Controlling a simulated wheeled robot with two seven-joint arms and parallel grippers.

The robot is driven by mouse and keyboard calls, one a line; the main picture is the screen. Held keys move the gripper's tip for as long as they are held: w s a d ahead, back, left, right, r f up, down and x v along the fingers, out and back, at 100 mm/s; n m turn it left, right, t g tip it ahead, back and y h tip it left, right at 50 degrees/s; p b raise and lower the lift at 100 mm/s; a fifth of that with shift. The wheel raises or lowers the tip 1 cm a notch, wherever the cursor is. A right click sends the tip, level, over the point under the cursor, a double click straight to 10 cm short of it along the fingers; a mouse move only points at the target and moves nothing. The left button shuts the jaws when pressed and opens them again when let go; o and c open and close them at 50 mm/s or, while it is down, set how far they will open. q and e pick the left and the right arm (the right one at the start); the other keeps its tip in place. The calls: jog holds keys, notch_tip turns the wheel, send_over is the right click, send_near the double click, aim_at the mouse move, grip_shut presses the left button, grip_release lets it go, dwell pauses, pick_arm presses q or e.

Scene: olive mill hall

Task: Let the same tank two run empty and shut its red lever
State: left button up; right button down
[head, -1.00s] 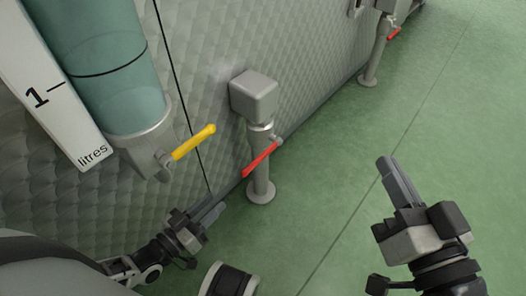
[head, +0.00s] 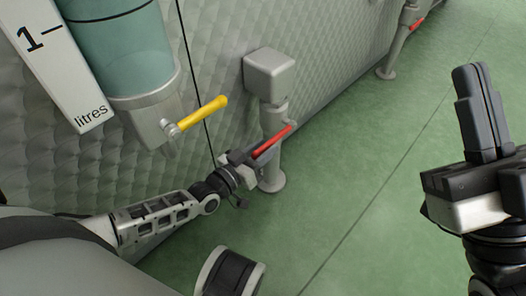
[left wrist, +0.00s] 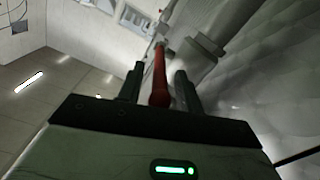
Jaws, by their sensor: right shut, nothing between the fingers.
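The red lever (head: 272,142) sits on a grey outlet pipe (head: 273,174) under a box on the quilted wall. It slants down toward the lower left. My left gripper (head: 247,156) is at its free end. In the left wrist view the red lever (left wrist: 159,80) lies between the two spread fingers (left wrist: 158,88), with gaps on both sides. A clear teal cylinder (head: 120,50) with a litre scale (head: 62,70) hangs at the upper left; its liquid level cannot be told. My right gripper (head: 482,112) is shut and empty, in the air at the right.
A yellow lever (head: 203,113) sticks out below the cylinder, left of the red lever. Another pipe with a red lever (head: 417,24) stands farther along the wall. The green floor (head: 400,180) is clear between the wall and my right gripper.

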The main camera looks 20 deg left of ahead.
aim_at(265, 145)
pick_arm(q)
jog(key=shift+w, duration=0.15)
